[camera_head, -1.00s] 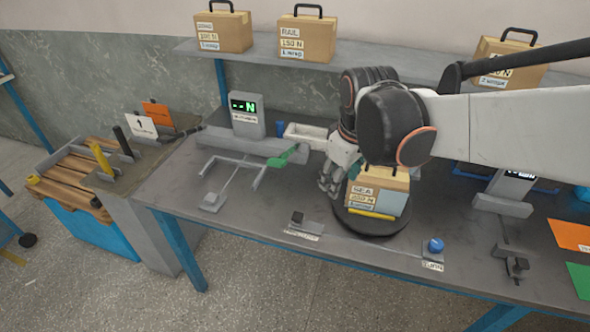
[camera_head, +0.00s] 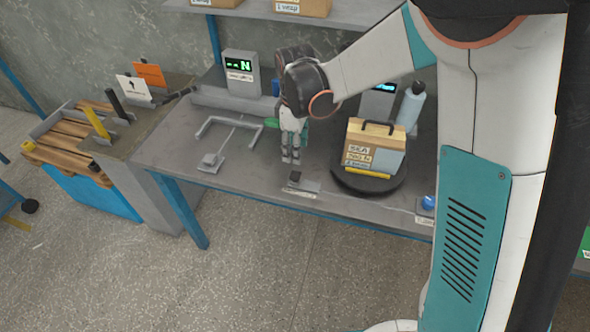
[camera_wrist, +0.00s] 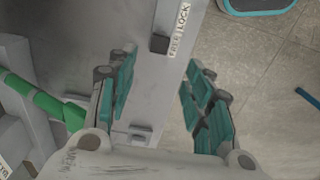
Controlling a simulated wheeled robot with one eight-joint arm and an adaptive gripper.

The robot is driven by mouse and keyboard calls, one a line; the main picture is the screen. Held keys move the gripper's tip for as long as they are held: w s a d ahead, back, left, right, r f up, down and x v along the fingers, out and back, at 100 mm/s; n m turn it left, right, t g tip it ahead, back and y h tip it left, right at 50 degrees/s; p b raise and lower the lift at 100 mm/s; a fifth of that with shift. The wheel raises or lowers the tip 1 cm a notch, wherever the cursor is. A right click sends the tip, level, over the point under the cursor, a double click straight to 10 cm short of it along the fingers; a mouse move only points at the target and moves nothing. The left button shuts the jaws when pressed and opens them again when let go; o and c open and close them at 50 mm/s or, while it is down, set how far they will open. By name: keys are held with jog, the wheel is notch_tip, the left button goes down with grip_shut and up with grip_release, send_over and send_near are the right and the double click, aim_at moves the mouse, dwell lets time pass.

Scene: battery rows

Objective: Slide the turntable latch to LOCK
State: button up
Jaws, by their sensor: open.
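The turntable (camera_head: 345,184) is a dark round disc at the table's front, carrying a cardboard box (camera_head: 360,133) with a handle. The turntable latch is a small black knob (camera_head: 294,176) on a plate left of the disc. In the wrist view the latch knob (camera_wrist: 159,43) stands beside the FREE end of the FREE/LOCK label (camera_wrist: 180,30). My gripper (camera_head: 290,158) points down just behind the latch. In the wrist view my gripper (camera_wrist: 160,58) is open and empty, with the knob ahead between its fingertip lines. I cannot tell whether it touches the knob.
A blue knob (camera_head: 428,202) is at the front edge, right of the turntable. A grey fork frame (camera_head: 232,138) and a display reading N (camera_head: 240,72) are to the left. A pale blue bottle (camera_head: 411,105) stands behind the box. Open floor lies in front.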

aim_at(295, 174)
notch_tip(295, 174, down, 10)
jog(key=b, duration=0.3)
jog(key=shift+f, duration=0.25)
jog(key=shift+c, duration=0.6)
